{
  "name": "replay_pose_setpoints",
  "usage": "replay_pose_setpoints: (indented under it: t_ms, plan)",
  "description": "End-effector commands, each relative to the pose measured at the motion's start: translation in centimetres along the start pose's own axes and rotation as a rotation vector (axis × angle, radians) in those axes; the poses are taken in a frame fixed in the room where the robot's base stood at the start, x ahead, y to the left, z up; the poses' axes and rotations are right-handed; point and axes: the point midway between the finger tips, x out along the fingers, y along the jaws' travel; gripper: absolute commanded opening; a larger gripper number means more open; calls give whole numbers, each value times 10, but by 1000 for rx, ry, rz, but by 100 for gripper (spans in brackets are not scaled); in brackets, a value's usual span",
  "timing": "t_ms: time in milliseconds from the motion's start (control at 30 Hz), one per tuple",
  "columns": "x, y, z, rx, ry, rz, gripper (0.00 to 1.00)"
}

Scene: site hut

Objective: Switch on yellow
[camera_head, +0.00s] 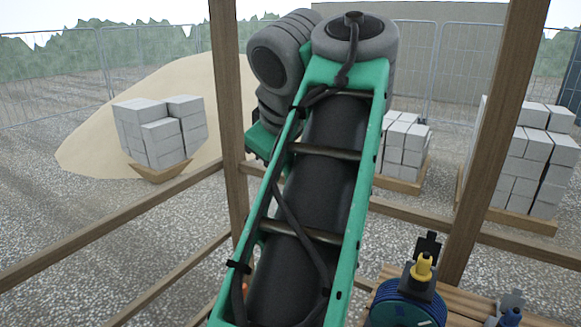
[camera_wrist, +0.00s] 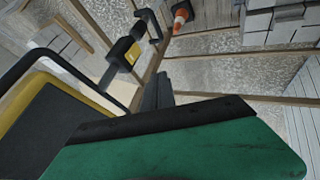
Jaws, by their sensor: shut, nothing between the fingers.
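In the wrist view, a yellow-rimmed thing with a dark grey panel (camera_wrist: 60,125) and a black tubular frame fills the left side; it looks like a work lamp. A small black box with a yellow face (camera_wrist: 127,52) sits on a black bar above it. My gripper (camera_wrist: 158,88) shows as dark fingers, shut and empty, right of and below the box, apart from it in the picture.
A wooden bench top (camera_head: 465,292) carries the blue thing and another blue-topped fitting (camera_head: 510,316). Wooden posts (camera_head: 228,110) and rails stand around my arm. Beyond are block stacks (camera_head: 165,130), a sand heap (camera_head: 90,145) and gravel. An orange cone (camera_wrist: 182,17) shows in the wrist view.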

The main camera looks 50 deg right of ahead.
Motion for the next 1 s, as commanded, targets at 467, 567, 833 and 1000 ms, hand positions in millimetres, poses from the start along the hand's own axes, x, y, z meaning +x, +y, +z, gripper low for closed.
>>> replay_pose_setpoints:
  t_ms: [467, 567, 833, 1000]
  plan:
    - [155, -350, 4, 110, -40, -459, 0]
    - [169, -381, 34, 102, -61, -444, 0]
    - [178, -392, 53, 100, -73, -422, 0]
    - [178, -392, 53, 99, -74, -423, 0]
